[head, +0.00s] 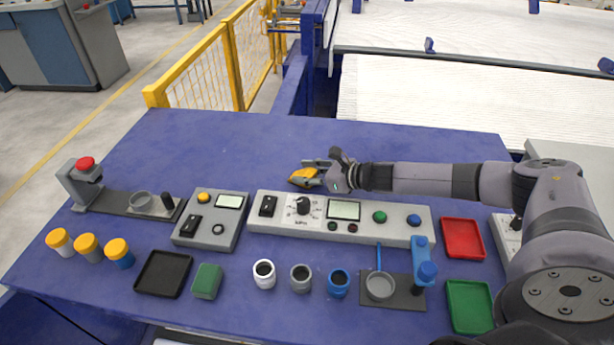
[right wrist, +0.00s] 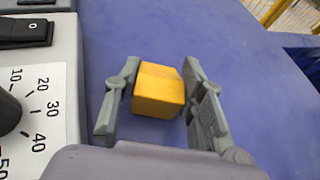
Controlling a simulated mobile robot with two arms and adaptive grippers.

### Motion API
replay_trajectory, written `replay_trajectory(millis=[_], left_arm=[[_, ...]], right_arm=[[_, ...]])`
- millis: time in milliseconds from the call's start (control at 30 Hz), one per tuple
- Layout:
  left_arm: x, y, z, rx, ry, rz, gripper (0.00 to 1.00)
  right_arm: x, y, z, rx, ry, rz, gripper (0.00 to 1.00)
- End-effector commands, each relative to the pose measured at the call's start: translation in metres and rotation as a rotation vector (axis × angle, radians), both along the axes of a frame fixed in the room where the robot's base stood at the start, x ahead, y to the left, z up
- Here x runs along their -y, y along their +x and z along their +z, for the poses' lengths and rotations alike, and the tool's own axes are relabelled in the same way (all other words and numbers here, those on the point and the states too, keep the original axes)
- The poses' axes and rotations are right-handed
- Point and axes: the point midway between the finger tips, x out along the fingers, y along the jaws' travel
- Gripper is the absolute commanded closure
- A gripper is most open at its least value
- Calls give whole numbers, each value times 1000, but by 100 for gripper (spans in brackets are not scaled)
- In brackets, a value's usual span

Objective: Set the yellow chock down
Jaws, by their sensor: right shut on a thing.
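The yellow chock (head: 301,178) is between the fingers of my right gripper (head: 313,175), behind the long control panel in the head view. In the right wrist view the chock (right wrist: 158,90) is a yellow-orange block between the two grey fingers of my right gripper (right wrist: 160,95), which is shut on it. The blue tabletop (head: 230,150) shows around and beyond the chock. I cannot tell whether the chock touches the tabletop. My left gripper is not in view.
The long control panel (head: 390,230) with knob and buttons lies in front of my right gripper. A smaller panel (head: 222,237) is to its left. Cups, jars, and red (head: 462,238) and green (head: 469,305) trays fill the front. The table's back left is clear.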

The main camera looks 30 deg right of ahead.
Motion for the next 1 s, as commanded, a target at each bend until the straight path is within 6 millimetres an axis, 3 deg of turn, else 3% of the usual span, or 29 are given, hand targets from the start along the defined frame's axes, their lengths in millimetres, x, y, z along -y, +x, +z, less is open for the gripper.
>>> replay_trajectory(millis=[367,400,700,1000], left_arm=[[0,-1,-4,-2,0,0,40],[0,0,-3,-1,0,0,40],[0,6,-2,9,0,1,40],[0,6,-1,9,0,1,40]], right_arm=[[0,0,-5,1,0,0,93],[0,0,-5,0,0,-1,62],[0,0,-4,0,0,0,43],[0,0,-2,2,-1,-1,43]])
